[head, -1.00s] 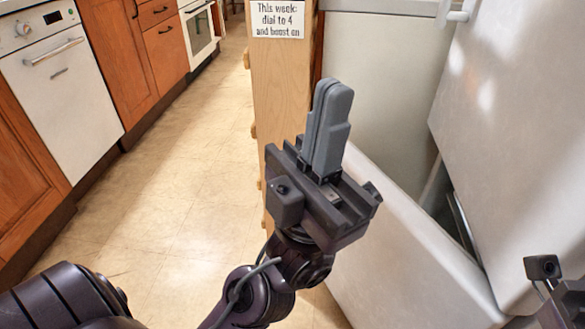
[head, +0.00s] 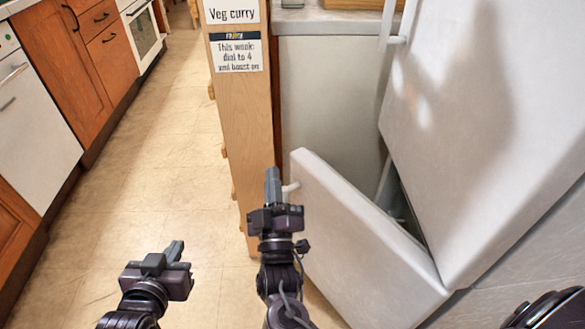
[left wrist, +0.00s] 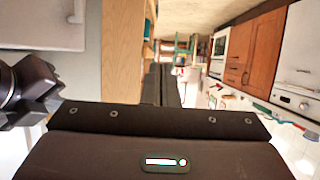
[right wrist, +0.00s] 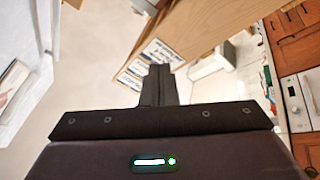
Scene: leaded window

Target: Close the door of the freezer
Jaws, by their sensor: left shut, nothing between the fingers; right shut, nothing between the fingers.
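The white freezer door (head: 365,240) is the lower door at the right. It stands open, with a dark gap (head: 408,215) between it and the body below the upper door. A small pale handle (head: 291,187) sticks out at its far left edge. My right gripper (head: 272,178) is shut and empty, just left of that handle; I cannot tell whether they touch. Its shut fingers show in the right wrist view (right wrist: 159,85). My left gripper (head: 176,250) is shut and empty, lower left over the floor, apart from the door.
The large white upper door (head: 480,110) with its handle (head: 386,30) rises above the freezer door. A wooden panel (head: 240,130) with paper notes stands just beyond my right gripper. Bare floor (head: 165,150) lies to the left, before wooden cabinets (head: 60,60) and white appliances.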

